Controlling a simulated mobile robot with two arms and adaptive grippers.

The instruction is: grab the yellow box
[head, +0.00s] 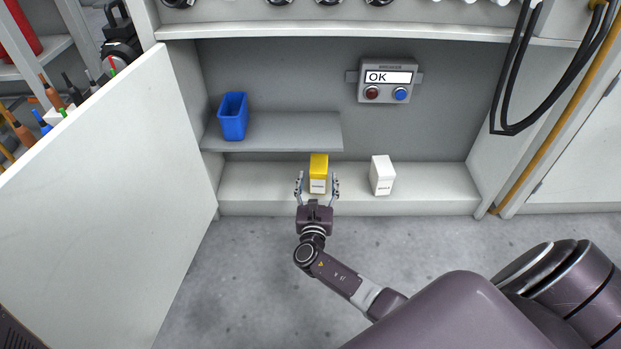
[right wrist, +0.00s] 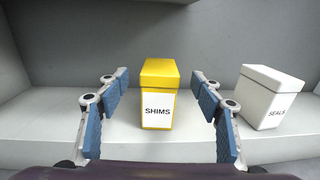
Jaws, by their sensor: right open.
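The yellow box (head: 319,170) stands upright on the low white ledge in the head view. It has a white label reading SHIMS, clear in the right wrist view (right wrist: 158,85). My right gripper (head: 317,182) is open, with its fingers spread to the left and right of the box. In the right wrist view the fingers (right wrist: 160,112) have blue pads, and gaps show between them and the box. The box stands ahead of the palm. My left gripper is not in view.
A white box (head: 382,175) labelled SEALS (right wrist: 268,97) stands on the ledge (head: 440,188) to the right. A grey shelf (head: 285,128) with a blue bin (head: 233,117) overhangs on the left. A white door (head: 100,190) stands open at left.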

